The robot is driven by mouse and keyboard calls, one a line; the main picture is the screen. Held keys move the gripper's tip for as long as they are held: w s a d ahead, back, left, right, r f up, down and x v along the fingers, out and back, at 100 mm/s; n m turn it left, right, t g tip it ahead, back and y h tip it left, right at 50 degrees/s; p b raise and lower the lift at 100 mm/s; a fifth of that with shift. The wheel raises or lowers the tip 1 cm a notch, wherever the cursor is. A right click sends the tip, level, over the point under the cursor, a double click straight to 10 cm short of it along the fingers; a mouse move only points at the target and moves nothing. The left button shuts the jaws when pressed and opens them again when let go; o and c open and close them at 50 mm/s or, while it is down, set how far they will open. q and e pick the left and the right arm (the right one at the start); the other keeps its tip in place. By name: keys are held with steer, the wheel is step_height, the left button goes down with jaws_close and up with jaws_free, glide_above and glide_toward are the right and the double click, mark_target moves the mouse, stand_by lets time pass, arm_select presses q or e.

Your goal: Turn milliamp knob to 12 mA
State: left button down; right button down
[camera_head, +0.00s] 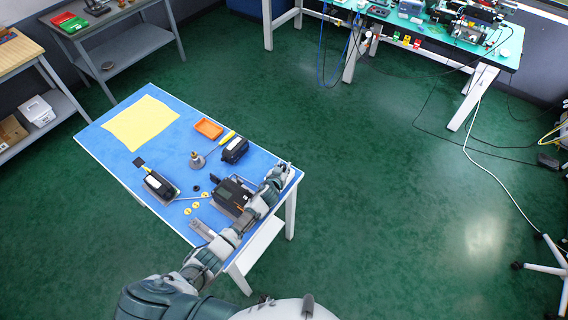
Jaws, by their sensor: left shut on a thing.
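My left gripper (281,174) is over the right edge of the blue-topped table (172,125), its arm reaching up from the bottom of the picture. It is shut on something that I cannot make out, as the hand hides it. A black boxy device (232,195) stands just left of the hand and forearm. Another black device with a pale face (158,185) lies further left, and a third black one (234,150) lies behind. I cannot make out the milliamp knob or its setting. My right gripper is out of view.
The table also holds a yellow sheet (141,122), an orange tray (209,128), a grey metal part with a stem (197,160) and small yellow discs (195,205). A metal bracket (202,229) lies near the forearm. Green floor (350,220) is open to the right.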

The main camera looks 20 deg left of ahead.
arm_select(q)
steer(key=shift+w+a+r+m+h+p, duration=0.1)
steer(key=shift+r+m+h+p, duration=0.05)
steer(key=shift+m+h+p, duration=0.35)
steer(key=shift+a+r+m+h+p, duration=0.15)
steer(key=shift+m+h+p, duration=0.1)
steer(key=shift+m+h, duration=0.3)
steer(key=shift+f+m+g+h, duration=0.15)
steer(key=shift+m+g+h, duration=0.15)
steer(key=shift+m+h, duration=0.6)
steer(key=shift+d+f+m+g+h, duration=0.15)
steer(key=shift+m+g+h, duration=0.25)
steer(key=shift+m+h, duration=0.5)
steer(key=shift+m+g+h+b, duration=0.4)
steer(key=shift+h+b, duration=0.2)
steer(key=shift+h, duration=0.15)
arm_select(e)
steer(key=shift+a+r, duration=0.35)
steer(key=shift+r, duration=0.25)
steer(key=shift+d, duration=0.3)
arm_select(q)
steer(key=c, duration=0.9)
jaws_free()
